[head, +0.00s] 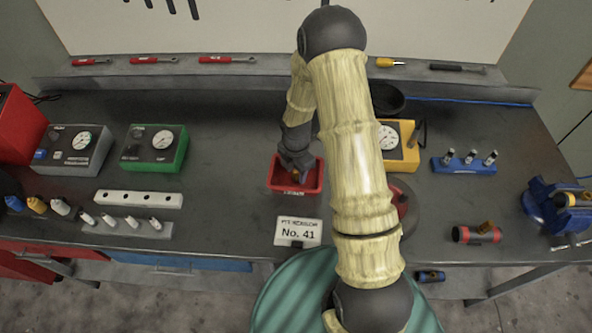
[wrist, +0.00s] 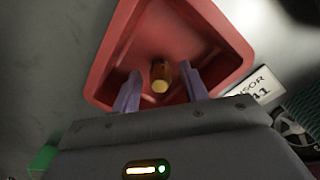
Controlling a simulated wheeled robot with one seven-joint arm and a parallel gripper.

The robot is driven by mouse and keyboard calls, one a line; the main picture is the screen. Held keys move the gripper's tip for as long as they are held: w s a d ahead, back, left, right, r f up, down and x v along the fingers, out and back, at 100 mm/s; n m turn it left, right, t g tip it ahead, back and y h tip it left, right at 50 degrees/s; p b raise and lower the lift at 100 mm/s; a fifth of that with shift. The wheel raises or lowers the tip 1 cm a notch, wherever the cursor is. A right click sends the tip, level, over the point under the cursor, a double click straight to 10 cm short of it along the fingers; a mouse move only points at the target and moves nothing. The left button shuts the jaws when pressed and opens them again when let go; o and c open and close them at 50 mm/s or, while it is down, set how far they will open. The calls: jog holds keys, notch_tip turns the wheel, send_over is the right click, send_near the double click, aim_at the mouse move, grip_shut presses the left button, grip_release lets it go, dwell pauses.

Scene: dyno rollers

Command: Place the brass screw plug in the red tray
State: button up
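The red tray (head: 318,180) stands on the grey bench near its middle, and it fills much of the wrist view (wrist: 120,45). A small brass screw plug (wrist: 160,76) shows inside the tray outline in the wrist view, its round yellow end towards the camera. My gripper (wrist: 160,70) points down into the tray. Its two fingers stand on either side of the plug with a visible gap on each side, so it is open. In the head view my gripper (head: 296,172) is over the tray and hides most of its inside.
A green gauge box (head: 155,148) is to the left, and a yellow gauge box (head: 398,145) is right behind my arm. A blue rack (head: 464,162) is farther right. Bare bench lies left of the tray.

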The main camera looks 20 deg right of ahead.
aim_at(297, 173)
notch_tip(297, 173, up, 12)
jog(key=b, duration=0.2)
jog(key=shift+r, duration=0.15)
dwell(0.5)
dwell(0.4)
jog(key=s+r+m+t, duration=0.1)
jog(key=s+r+m, duration=0.2)
jog(key=s+m, duration=0.4)
jog(key=s+r+m+t, duration=0.1)
jog(key=s+r+m, duration=0.3)
jog(key=m, duration=1.2)
jog(key=s, duration=0.3)
jog(key=shift+s+r+t, duration=0.2)
jog(key=shift+s+t, duration=0.1)
jog(key=shift+s, duration=0.1)
jog(key=shift+a, duration=0.1)
